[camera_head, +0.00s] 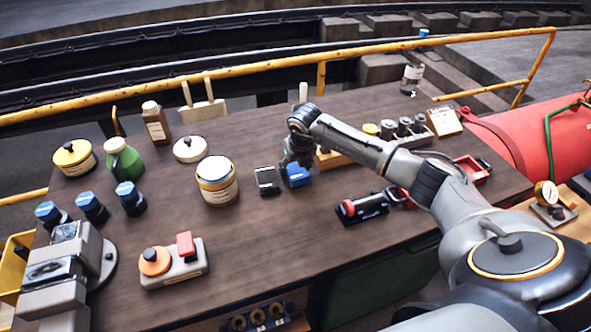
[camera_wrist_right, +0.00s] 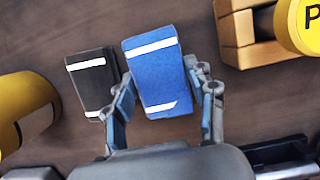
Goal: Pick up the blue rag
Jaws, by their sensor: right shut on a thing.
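The blue rag (camera_head: 297,175) is a folded block with white stripes on the wooden bench, near its middle. It shows larger in the right wrist view (camera_wrist_right: 158,72). My right gripper (camera_head: 296,162) reaches down over it from the right. In the right wrist view my gripper (camera_wrist_right: 165,105) has one finger on each side of the rag and is shut on it. I cannot tell whether the rag is clear of the bench top. My left gripper is not in view.
A black rag (camera_head: 267,180) with white stripes lies close left of the blue one, also in the wrist view (camera_wrist_right: 93,80). A cream tin (camera_head: 217,181) stands farther left. A black and red tool (camera_head: 362,208) lies at right. The bench's front middle (camera_head: 270,235) is clear.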

